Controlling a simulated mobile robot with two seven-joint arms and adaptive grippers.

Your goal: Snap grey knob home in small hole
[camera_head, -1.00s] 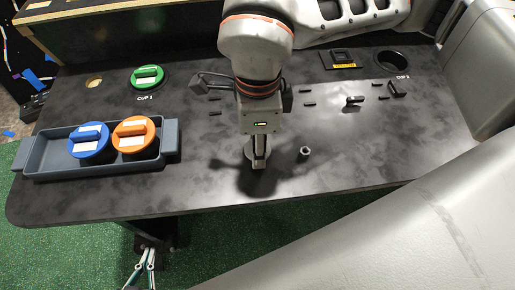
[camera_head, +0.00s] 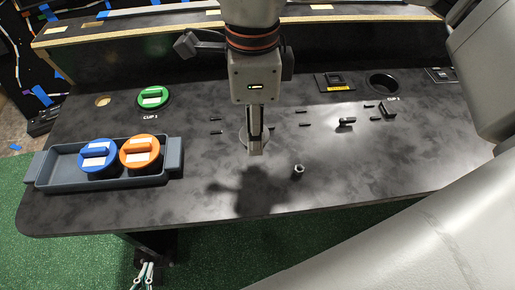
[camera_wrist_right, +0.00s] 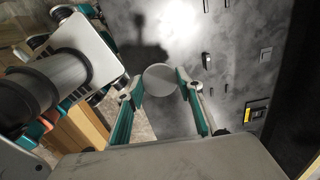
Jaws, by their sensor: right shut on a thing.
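The grey knob (camera_head: 243,139) is a flat round disc at the fingertips of my right gripper (camera_head: 255,150), which is shut on it above the middle of the black table. The knob also shows in the right wrist view (camera_wrist_right: 160,77), between the two teal fingers. The fingers hide part of it in the head view. A round hole (camera_head: 102,101) is in the table at the back left, apart from the gripper. My left gripper (camera_head: 142,284) hangs below the front edge at bottom left, fingers spread and empty.
A grey tray (camera_head: 45,173) holds a blue-lidded cup (camera_head: 97,154) and an orange-lidded cup (camera_head: 140,152). A green lid (camera_head: 153,97) sits at the back left. A small metal piece (camera_head: 298,171) stands near the front. A larger dark hole (camera_head: 383,84) is at the back right.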

